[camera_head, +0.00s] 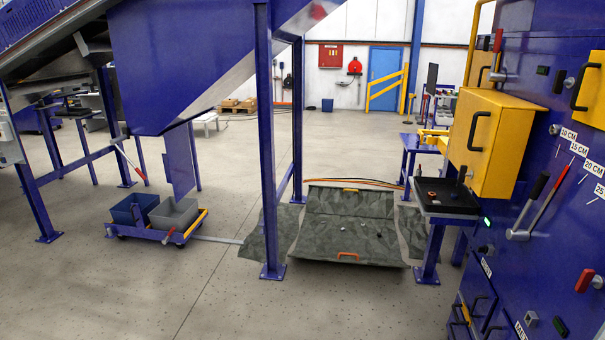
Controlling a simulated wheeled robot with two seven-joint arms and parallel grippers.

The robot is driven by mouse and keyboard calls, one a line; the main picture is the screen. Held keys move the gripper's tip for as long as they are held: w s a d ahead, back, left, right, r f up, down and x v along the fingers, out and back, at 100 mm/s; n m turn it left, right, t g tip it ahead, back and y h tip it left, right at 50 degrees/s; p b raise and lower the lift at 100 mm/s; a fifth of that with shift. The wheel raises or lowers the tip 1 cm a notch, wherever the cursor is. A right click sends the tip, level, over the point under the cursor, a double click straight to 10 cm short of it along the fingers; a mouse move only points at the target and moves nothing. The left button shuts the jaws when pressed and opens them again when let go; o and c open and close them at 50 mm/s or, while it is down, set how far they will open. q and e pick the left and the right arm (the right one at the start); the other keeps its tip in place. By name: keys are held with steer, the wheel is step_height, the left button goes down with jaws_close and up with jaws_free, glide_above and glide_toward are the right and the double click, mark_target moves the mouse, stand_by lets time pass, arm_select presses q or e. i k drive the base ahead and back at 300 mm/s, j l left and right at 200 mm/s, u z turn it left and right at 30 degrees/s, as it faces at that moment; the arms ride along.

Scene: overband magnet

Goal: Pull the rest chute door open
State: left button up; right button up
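No label marks a rest chute door, so I cannot tell for sure which part it is. A narrow blue panel (181,160) hangs upright below the large blue hopper (195,60) at the left. A thin lever with a red end (131,161) slants beside it. A yellow box (492,140) with a black bar handle (477,130) is on the blue machine at the right, and its front looks shut. Neither of my grippers is in view.
A blue trolley (150,234) with two bins stands below the hopper. A grey-green mat or tray (345,222) with an orange handle lies between blue posts (267,150). A black tray (447,197) is beside the right machine. The front floor is clear.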

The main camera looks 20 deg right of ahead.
mark_target(481, 297)
steer(key=i+l+z, duration=0.1)
steer(key=i+z, duration=0.15)
steer(key=z, duration=0.2)
steer(key=i+z, duration=0.3)
steer(key=z, duration=0.2)
steer(key=i+z, duration=0.3)
steer(key=z, duration=0.15)
steer(key=i+j+z, duration=0.2)
steer(key=z, duration=0.25)
steer(key=i+j+z, duration=0.2)
steer(key=j+z, duration=0.25)
steer(key=i+l, duration=0.05)
steer(key=l, duration=0.1)
